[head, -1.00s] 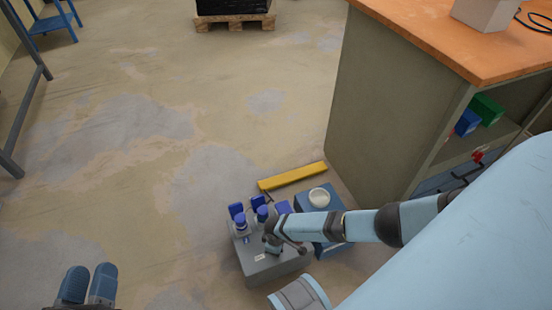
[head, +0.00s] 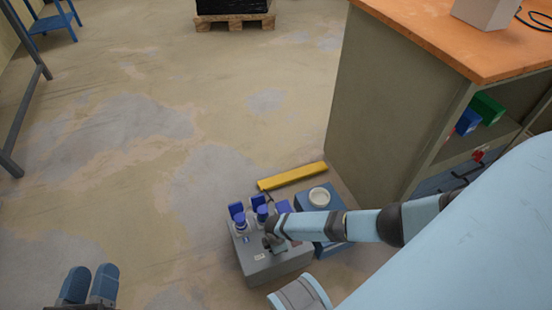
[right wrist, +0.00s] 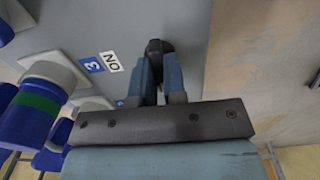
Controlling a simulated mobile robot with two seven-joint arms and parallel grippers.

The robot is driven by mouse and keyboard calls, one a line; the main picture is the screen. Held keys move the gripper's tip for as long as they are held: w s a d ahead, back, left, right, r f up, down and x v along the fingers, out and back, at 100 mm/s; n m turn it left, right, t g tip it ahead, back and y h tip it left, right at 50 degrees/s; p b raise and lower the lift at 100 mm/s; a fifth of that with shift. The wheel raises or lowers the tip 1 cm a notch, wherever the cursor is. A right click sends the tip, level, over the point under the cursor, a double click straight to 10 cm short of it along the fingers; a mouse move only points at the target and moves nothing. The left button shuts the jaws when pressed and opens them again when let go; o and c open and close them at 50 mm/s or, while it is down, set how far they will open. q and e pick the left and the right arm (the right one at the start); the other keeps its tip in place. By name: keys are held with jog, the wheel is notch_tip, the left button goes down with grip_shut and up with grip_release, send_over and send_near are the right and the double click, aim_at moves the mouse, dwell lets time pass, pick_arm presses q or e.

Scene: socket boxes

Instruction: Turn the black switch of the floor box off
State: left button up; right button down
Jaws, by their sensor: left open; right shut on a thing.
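The grey floor box (head: 258,266) stands on the floor at the lower middle of the head view, with blue plugs and covers on its top. In the right wrist view, its grey top (right wrist: 120,25) fills the upper part. My right gripper (right wrist: 158,75) is shut on the black switch (right wrist: 157,46), whose dark top shows between and beyond the fingertips. A white "ON" label (right wrist: 112,62) and a blue "3" label (right wrist: 93,65) lie beside it. In the head view, my arm hides most of the switch. My left gripper (head: 88,285) is open and empty at the lower left.
A blue box (head: 330,249) with a white round socket (head: 319,196) stands right beside the floor box. A yellow bar (head: 292,176) lies behind. A workbench (head: 385,110) stands at right. In the wrist view, a blue plug with a green band (right wrist: 38,103) is close left. Floor at left is clear.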

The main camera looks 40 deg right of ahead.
dwell(0.5)
jog(key=c, duration=1.2)
grip_release()
pick_arm(q)
jog(key=shift+r, duration=0.1)
pick_arm(e)
jog(key=shift+r, duration=0.35)
pick_arm(q)
notch_tip(320, 180, up, 7)
jog(key=t+p, duration=0.3)
jog(key=p, duration=0.2)
jog(key=f, duration=0.1)
jog(key=a+f+g+y+p, duration=0.1)
jog(key=f, duration=0.1)
jog(key=a+f+g+p, duration=0.1)
jog(key=f, duration=0.1)
jog(key=shift+n+y, duration=0.3)
jog(key=shift+n, duration=0.1)
pick_arm(e)
notch_tip(320, 180, up, 13)
jog(key=shift+r, duration=0.1)
jog(key=shift+s, duration=0.1)
